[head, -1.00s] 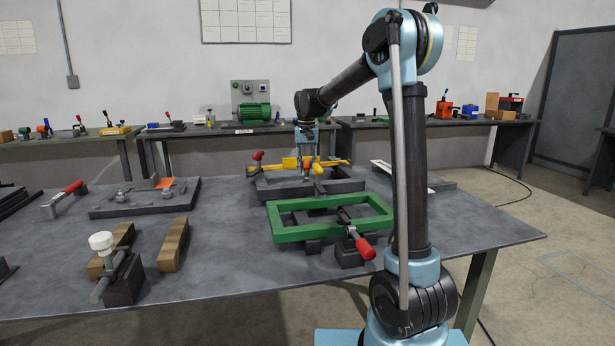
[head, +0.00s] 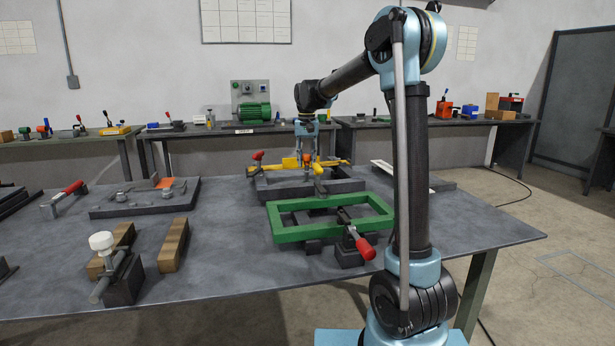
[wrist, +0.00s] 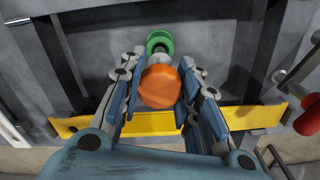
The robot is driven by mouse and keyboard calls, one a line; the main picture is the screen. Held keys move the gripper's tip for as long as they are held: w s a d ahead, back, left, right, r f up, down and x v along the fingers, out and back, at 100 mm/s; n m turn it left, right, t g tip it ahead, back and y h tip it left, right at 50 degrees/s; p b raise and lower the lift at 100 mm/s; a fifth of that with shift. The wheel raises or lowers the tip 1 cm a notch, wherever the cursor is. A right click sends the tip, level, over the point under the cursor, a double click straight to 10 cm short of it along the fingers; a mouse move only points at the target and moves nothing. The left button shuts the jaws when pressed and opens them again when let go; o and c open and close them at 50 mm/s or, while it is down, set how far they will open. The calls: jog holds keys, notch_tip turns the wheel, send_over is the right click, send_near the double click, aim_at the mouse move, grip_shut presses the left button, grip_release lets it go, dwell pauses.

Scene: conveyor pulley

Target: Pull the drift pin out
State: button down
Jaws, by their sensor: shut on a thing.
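The drift pin, with an orange faceted head (wrist: 160,86), sits between the finger pads of my gripper (wrist: 160,75) in the wrist view. A short grey part shows beyond the head, then a green ring (wrist: 159,40); I cannot tell whether the shaft is still inside a hole. In the head view my gripper (head: 307,160) points down over the yellow bar (head: 334,163) of the dark frame fixture (head: 345,186). The fingers are shut on the pin. The pin's lower end is hidden or too small to make out.
A green rectangular frame (head: 285,234) with a red-handled clamp (head: 364,249) stands nearer on the table. Another red handle (wrist: 308,120) is at the right in the wrist view. Wooden blocks (head: 173,245) lie to the left.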

jog(key=shift+r, duration=4.3)
